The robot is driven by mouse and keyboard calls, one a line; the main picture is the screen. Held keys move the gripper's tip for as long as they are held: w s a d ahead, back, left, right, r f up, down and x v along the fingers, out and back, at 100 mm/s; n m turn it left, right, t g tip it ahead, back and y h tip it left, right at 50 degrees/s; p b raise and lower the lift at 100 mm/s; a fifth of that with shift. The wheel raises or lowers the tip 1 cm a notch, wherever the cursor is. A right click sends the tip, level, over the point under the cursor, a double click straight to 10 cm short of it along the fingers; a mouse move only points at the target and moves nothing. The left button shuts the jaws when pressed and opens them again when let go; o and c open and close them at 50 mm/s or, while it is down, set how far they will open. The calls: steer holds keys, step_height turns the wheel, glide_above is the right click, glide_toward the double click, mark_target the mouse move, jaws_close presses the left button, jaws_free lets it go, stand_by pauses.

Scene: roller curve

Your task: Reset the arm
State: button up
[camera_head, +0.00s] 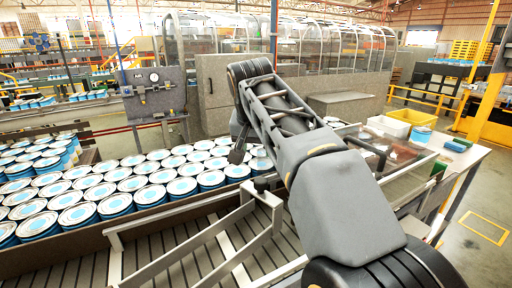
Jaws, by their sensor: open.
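My arm (335,185) rises from the lower right, bends at an elbow near the top middle and folds down behind its own upper link. My gripper (238,153) hangs at its far end, pointing down over the front right of the rows of cans. It is open and partly hidden by the arm, and I see nothing held in it. The nearest cans (210,180) are blue-sided with pale lids and stand upright. I cannot tell the exact height of the gripper above them.
Pale guide rails (190,247) cross the slatted conveyor (75,270) in front. A grey control box (153,92) stands behind the cans. On the right, a white table (470,157) holds a white bin (388,127), a yellow bin (411,117) and a blue-sided container (420,136). Open floor lies at the far right.

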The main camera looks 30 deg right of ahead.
stand_by(0.4)
step_height(320, 180, down, 9)
steer(key=a+n+y, duration=0.1)
steer(key=a+n, duration=0.1)
steer(key=n, duration=0.2)
steer(key=s+a+f+n, duration=0.1)
steer(key=s+a+f, duration=0.1)
steer(key=s+f, duration=0.2)
steer(key=s+a+f+n+y, duration=0.1)
steer(key=s+f, duration=0.2)
steer(key=f, duration=0.2)
steer(key=s+a+f+n, duration=0.1)
steer(key=s+a+f, duration=0.1)
steer(key=s+f, duration=0.2)
steer(key=shift+s+a+f+t+y, duration=0.25)
steer(key=shift+s+a+t+y, duration=0.05)
steer(key=shift+a, duration=0.05)
steer(key=shift+s+a+r, duration=0.1)
steer(key=shift+s+r, duration=0.05)
steer(key=shift+a+r, duration=0.1)
steer(key=shift+r, duration=0.1)
